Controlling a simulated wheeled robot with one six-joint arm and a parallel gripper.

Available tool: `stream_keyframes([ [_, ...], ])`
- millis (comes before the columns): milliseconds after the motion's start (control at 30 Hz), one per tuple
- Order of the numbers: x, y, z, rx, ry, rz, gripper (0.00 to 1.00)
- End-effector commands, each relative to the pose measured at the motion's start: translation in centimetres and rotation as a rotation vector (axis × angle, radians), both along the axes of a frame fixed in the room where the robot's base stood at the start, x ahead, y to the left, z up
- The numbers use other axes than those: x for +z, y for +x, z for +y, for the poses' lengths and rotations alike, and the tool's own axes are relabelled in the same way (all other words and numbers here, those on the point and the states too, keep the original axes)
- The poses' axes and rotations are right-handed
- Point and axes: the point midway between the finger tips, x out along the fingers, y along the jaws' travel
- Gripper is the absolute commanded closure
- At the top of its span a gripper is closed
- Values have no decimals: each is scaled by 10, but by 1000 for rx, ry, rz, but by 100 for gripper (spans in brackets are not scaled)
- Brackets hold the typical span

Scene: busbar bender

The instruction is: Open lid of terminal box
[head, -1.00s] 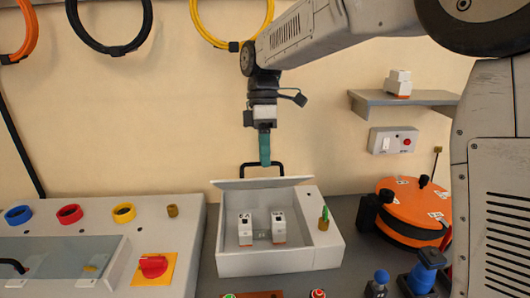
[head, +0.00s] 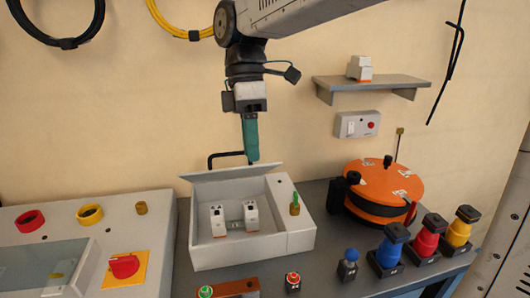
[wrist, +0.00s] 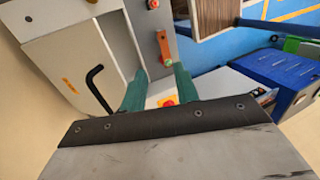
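The grey terminal box (head: 299,245) stands on the bench with its inside showing. Its lid (head: 225,173) is raised along the back edge and tilted. A black handle (head: 211,161) shows above the lid; in the wrist view the handle (wrist: 95,92) is on the lid's pale outer face (wrist: 60,45). My gripper (head: 252,158) points down just behind the lid, to the right of the handle. In the wrist view my gripper (wrist: 159,84) has two teal fingers apart with nothing clearly between them. Whether a finger touches the lid cannot be told.
Two white modules (head: 251,216) sit in the box, with a green-topped part (head: 294,203) on its right side. An orange reel (head: 385,187) and several coloured posts (head: 393,245) stand right. A control panel (head: 150,225) is left. A wall shelf (head: 370,85) is above right.

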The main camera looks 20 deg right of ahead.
Motion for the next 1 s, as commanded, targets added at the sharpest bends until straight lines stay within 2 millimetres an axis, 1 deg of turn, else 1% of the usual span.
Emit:
stream_keyframes([
  [33,2,-12,-2,1,0,-2,69],
  [100,3,-25,-5,1,0,-1,69],
  [200,4,-39,-7,2,1,-1,69],
  [300,5,-49,-9,1,0,0,69],
  [433,5,-54,-10,1,0,0,69],
  [667,5,-54,-10,1,0,1,69],
  [700,5,-54,-10,1,0,1,75],
  [800,2,-53,-7,9,-3,9,100],
  [833,1,-51,-5,12,-4,11,100],
  [867,1,-47,-2,18,-6,10,100],
  [900,3,-37,4,41,-4,-3,100],
  [967,7,-21,11,142,25,-34,100],
  [1000,10,-12,15,221,45,-53,100],
])
